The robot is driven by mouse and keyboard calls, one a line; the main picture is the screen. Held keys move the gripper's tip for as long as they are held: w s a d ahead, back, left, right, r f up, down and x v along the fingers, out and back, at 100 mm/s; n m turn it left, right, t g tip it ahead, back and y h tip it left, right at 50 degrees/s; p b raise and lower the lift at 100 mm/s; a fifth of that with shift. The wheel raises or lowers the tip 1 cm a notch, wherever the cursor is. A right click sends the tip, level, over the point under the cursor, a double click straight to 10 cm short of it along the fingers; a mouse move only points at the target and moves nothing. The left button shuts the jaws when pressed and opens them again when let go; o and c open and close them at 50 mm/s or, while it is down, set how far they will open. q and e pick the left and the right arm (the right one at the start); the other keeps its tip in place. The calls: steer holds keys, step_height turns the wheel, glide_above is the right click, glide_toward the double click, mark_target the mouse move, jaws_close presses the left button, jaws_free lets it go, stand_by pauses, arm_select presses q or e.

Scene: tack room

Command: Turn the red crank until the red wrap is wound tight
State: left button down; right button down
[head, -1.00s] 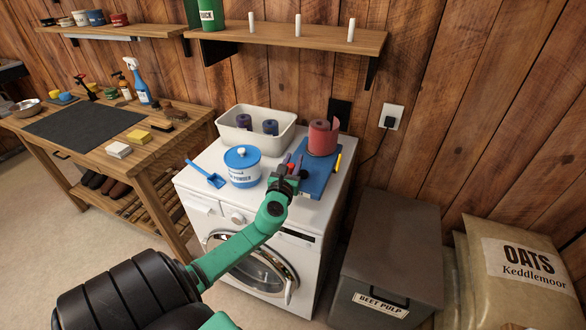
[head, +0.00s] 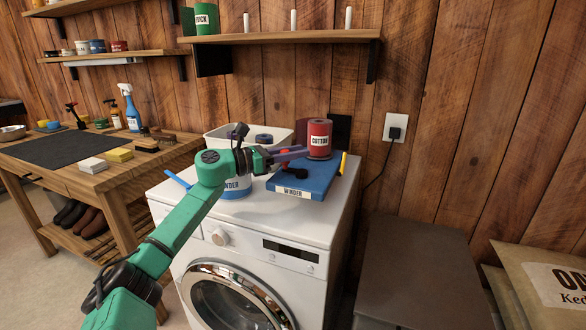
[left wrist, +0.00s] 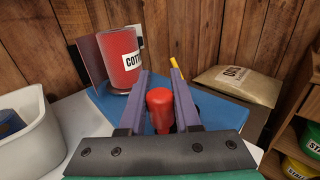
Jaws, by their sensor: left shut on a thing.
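The red wrap (head: 319,142) is an upright roll labelled COTTON, on the blue winder board (head: 322,180) on top of the washing machine. In the left wrist view the roll (left wrist: 122,58) has a flat dark-red flap (left wrist: 90,62) standing out at its left. My left gripper (head: 300,153) reaches over the board, left of the roll. Its purple fingers are shut on the red crank's knob (left wrist: 160,105), which shows between them in the left wrist view. A black crank arm (head: 296,172) shows below the fingers. My right gripper is out of view.
A yellow stick (head: 342,163) is at the board's right edge. The wooden shelf (head: 290,37) hangs above.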

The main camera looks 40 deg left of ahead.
arm_select(q)
steer(key=shift+w+r+m+g+h+p, duration=0.15)
steer(key=shift+m+g+h, duration=0.1)
steer(key=shift+h, duration=0.15)
steer(key=shift+w+m+g+h+p, duration=0.15)
steer(key=shift+m+h, duration=0.1)
steer(key=shift+h, duration=0.15)
steer(key=shift+d+m+g+h, duration=0.1)
steer(key=shift+m+g+h, duration=0.2)
steer(key=shift+m+h, duration=0.15)
steer(key=shift+f+h, duration=0.2)
steer(key=shift+h, duration=0.05)
steer(key=c, duration=0.6)
jaws_free()
